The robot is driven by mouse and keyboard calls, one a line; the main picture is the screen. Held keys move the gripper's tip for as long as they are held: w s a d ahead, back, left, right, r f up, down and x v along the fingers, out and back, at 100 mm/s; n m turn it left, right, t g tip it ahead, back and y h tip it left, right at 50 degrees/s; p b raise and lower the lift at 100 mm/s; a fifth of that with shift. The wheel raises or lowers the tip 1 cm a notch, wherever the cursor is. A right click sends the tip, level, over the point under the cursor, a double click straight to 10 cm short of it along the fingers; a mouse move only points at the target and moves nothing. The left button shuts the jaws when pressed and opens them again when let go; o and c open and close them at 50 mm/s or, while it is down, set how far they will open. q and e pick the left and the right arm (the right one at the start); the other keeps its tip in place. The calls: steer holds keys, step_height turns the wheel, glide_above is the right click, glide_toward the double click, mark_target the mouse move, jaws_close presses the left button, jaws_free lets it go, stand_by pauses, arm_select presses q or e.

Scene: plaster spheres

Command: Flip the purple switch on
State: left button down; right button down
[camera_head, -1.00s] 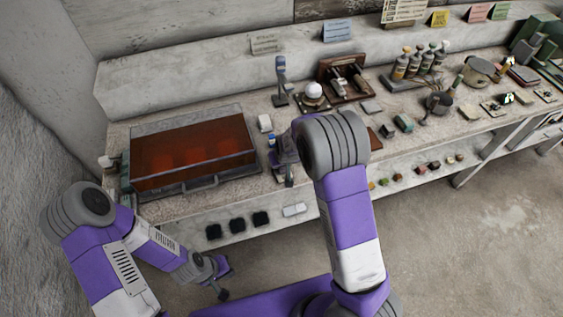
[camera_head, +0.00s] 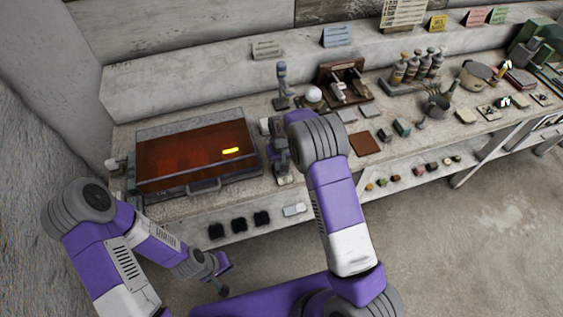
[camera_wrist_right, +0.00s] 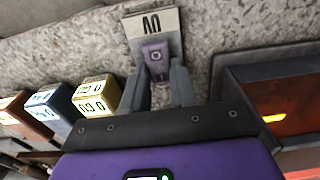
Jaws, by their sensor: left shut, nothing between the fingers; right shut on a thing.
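The purple switch (camera_wrist_right: 155,55) shows in the right wrist view, mounted on a pale plate (camera_wrist_right: 168,22) with dark letters that look upside down. My right gripper (camera_wrist_right: 166,82) has its two grey fingers on either side of the lower end of the switch, shut on it. In the head view my right arm hides the switch. My left gripper (camera_head: 222,274) hangs low in front of the bench, shut and empty.
A red-covered case (camera_head: 190,150) on the bench has a yellow glow (camera_head: 230,150) inside; its edge is close to my right gripper.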

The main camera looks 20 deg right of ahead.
steer(key=c, duration=0.9)
jaws_free()
step_height(320, 180, up, 8)
steer(key=shift+s+f, duration=0.15)
steer(key=shift+f, duration=0.05)
